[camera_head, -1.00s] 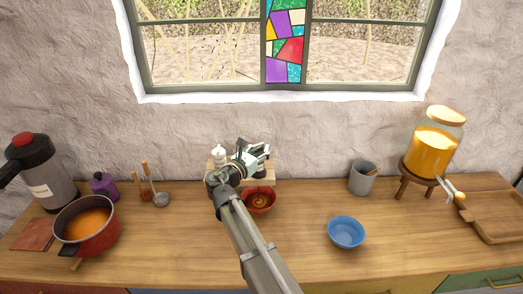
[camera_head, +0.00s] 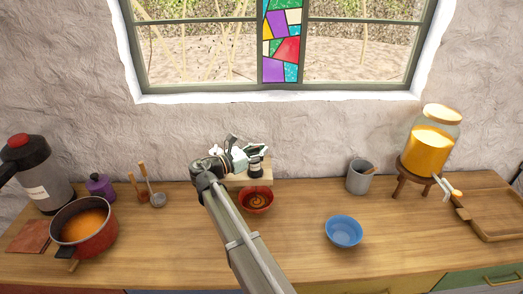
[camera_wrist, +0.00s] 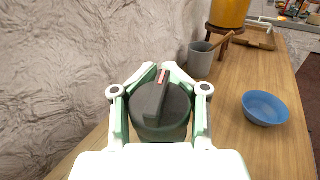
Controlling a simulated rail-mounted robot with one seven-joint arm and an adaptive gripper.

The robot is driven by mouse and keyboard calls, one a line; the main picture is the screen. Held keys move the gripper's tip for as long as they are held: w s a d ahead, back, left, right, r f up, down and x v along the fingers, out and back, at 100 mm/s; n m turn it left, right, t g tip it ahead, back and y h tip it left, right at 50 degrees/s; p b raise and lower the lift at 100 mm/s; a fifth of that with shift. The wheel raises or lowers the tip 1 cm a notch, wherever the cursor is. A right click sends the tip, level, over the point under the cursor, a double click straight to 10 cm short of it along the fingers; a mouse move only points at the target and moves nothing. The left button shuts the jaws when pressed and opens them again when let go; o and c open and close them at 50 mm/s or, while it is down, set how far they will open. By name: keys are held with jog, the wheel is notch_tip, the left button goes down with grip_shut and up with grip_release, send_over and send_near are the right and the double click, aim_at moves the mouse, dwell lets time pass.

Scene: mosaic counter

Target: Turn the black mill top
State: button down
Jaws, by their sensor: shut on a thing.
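A raised bar with a pale reddish mark crosses the top, pointing nearly away from the camera and tilted slightly right. My gripper (camera_wrist: 158,73) is shut on this top, with one finger on each side; it also shows in the head view (camera_head: 252,156). The mill's lower body is mostly hidden in the wrist view.
A blue bowl (camera_head: 344,232) and grey cup (camera_head: 359,178) are to the right. A red pot (camera_head: 83,228) stands at left. The counter's middle front is clear apart from my arm.

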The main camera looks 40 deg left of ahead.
aim_at(248, 156)
jog(key=shift+s+f, duration=0.1)
jog(key=shift+f, duration=0.05)
jog(key=c, duration=0.9)
grip_release()
jog(key=shift+a, duration=0.1)
jog(key=shift+v, duration=3.7)
